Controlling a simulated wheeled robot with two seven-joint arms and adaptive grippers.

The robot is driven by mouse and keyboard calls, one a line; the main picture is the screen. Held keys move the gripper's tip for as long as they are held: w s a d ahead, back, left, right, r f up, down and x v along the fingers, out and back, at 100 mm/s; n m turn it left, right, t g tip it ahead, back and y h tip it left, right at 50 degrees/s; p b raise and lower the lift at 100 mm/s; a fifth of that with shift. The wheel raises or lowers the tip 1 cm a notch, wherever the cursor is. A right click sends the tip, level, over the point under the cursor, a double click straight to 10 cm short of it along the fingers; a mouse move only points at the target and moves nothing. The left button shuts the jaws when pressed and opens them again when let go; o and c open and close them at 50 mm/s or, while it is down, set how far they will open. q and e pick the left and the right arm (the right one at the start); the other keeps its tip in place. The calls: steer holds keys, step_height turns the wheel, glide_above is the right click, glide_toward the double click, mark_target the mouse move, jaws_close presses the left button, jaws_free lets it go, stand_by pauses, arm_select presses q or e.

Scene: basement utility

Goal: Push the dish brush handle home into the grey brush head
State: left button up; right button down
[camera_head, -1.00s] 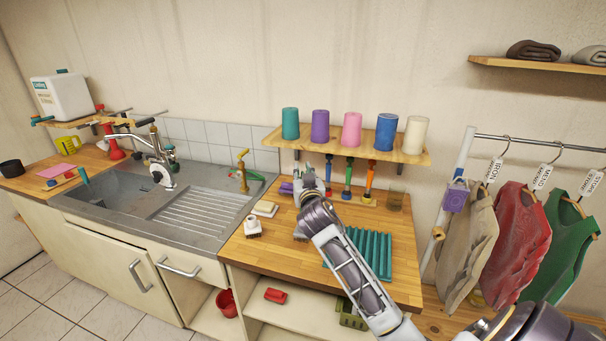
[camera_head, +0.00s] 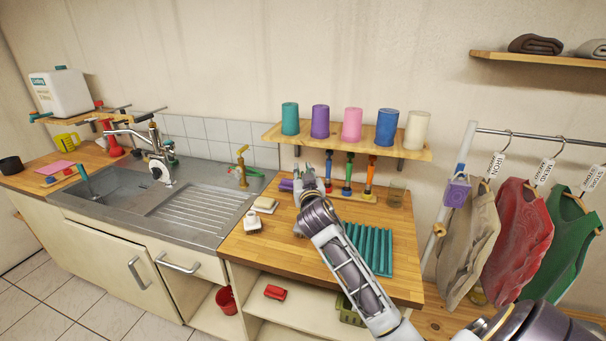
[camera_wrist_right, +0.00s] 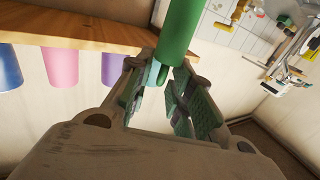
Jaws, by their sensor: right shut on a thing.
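My right gripper (camera_wrist_right: 172,100) is shut on the green dish brush handle (camera_wrist_right: 182,30), which shows as a thick green rod between the fingers in the right wrist view. In the head view my right gripper (camera_head: 309,180) is above the wooden counter, left of the tool rack, and my own arm hides most of the handle. A grey piece (camera_head: 298,229), seemingly the grey brush head, shows on the counter at the left edge of my arm, partly hidden. I cannot tell whether the handle touches it. My left gripper is not in view.
A whitish brush (camera_head: 252,222) and a sponge on a dish (camera_head: 265,205) stand near the sink (camera_head: 190,215). A teal ribbed rack (camera_head: 372,248) lies right of my arm.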

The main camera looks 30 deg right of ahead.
steer(key=shift+f+b, duration=0.9)
steer(key=shift+f, duration=0.35)
steer(key=c, duration=1.2)
jaws_free()
steer(key=shift+v, duration=6)
